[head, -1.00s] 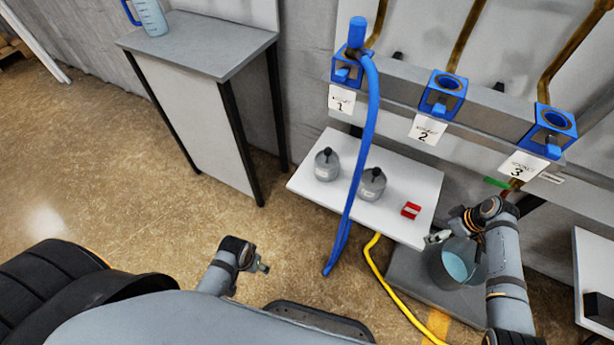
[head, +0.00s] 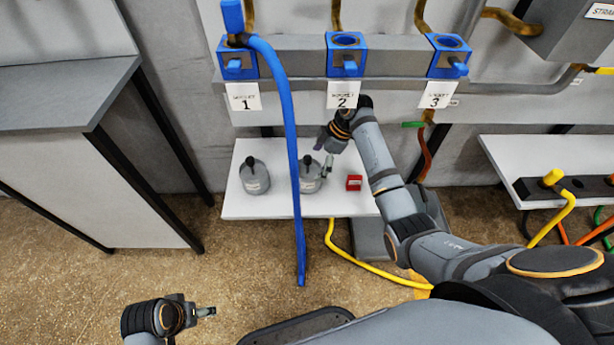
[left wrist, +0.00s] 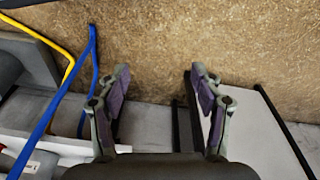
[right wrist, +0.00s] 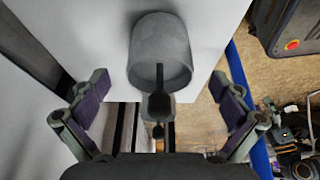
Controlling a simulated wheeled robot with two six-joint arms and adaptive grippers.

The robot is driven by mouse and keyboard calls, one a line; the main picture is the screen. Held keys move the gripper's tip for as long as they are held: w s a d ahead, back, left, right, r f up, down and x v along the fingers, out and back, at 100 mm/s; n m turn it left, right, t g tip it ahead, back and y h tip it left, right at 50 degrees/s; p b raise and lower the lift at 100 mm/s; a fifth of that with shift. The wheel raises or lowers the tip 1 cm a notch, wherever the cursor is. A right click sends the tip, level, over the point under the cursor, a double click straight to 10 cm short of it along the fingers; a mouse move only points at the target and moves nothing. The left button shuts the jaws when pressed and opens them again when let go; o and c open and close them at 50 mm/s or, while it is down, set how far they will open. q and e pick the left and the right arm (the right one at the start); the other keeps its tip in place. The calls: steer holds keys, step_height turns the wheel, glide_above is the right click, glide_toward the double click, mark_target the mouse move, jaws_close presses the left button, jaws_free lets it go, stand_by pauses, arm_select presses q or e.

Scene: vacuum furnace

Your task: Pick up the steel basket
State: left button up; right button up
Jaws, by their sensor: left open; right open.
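I cannot make out a steel basket in any current view. On the white shelf (head: 238,207) stand two grey canisters with black knobs, the left canister (head: 254,177) and the right canister (head: 309,180). My right gripper (head: 328,160) is open beside the right canister's top. In the right wrist view a grey canister (right wrist: 160,50) with a black knob (right wrist: 159,104) appears between the spread fingers, not gripped. My left gripper (head: 207,312) is low over the floor at the lower left. It is open and empty in the left wrist view (left wrist: 160,90).
A blue hose (head: 291,130) hangs from socket 1 in front of the shelf, between the canisters. A small red block (head: 354,183) lies right of them. Blue sockets (head: 346,52) line the wall above. A grey-topped cabinet (head: 60,95) stands left; open floor lies in front.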

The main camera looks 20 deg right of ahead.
mark_target(303, 168)
steer(key=a, duration=0.1)
steer(key=w+a+b, duration=0.1)
steer(key=a, duration=0.1)
steer(key=shift+a+f, duration=0.1)
steer(key=shift+a, duration=0.05)
steer(key=shift+b+x, duration=0.7)
steer(key=shift+x, duration=0.55)
steer(key=shift+a+f, duration=0.15)
steer(key=shift+f, duration=0.05)
arm_select(q)
steer(key=f, duration=0.2)
steer(key=d+f+t, duration=0.1)
steer(key=shift+w+h, duration=0.3)
steer(key=shift+w, duration=0.05)
arm_select(e)
steer(key=shift+r, duration=0.1)
steer(key=shift+c, duration=0.4)
steer(key=c, duration=1.1)
arm_select(q)
steer(key=shift+r, duration=0.1)
arm_select(e)
steer(key=shift+r, duration=0.1)
